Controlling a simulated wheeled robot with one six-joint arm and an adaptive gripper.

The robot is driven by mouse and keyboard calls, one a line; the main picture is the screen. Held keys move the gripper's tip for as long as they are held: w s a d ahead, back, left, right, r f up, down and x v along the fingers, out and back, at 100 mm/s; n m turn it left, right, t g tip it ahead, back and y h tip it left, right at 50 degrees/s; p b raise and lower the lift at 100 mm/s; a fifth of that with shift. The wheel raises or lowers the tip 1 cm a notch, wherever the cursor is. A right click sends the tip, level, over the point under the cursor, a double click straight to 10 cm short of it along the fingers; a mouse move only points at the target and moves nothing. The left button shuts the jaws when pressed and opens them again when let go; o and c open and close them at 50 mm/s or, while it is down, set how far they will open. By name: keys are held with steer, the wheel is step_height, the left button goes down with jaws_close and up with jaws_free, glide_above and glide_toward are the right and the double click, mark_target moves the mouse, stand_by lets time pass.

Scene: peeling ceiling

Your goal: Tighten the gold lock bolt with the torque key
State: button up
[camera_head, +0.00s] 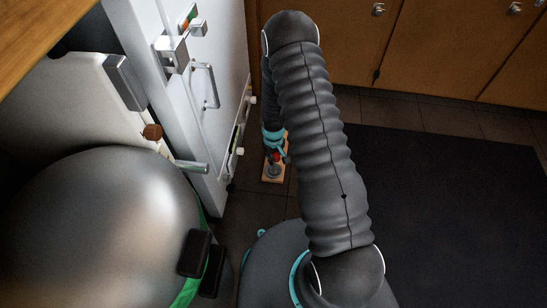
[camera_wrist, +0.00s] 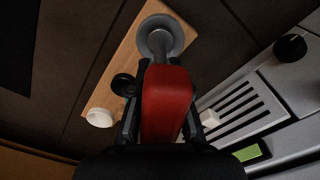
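A red-handled tool, which looks like the torque key (camera_wrist: 166,105), stands on a small wooden board (camera_wrist: 113,72) on the floor. Its grey shaft runs to a round grey disc (camera_wrist: 160,37) at the board's end. In the wrist view the dark fingers of my gripper (camera_wrist: 163,85) lie close along both sides of the red handle and appear shut on it. In the head view my gripper (camera_head: 274,141) is low behind my arm, over the red handle (camera_head: 275,157) and the board (camera_head: 272,177). I cannot make out the gold lock bolt in either view.
A white cabinet door (camera_head: 201,143) with a bar handle (camera_head: 208,86) and latch fittings stands left of the board. A rounded metal body (camera_head: 110,225) fills the lower left. Wooden cupboards (camera_head: 420,45) line the back. A dark mat (camera_head: 450,200) covers clear floor at right.

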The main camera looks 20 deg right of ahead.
steer(key=o, duration=0.4)
steer(key=shift+r, duration=0.1)
step_height(320, 180, up, 12)
steer(key=shift+f, duration=0.25)
step_height(320, 180, up, 4)
steer(key=shift+r+p, duration=0.2)
steer(key=shift+p, duration=0.95)
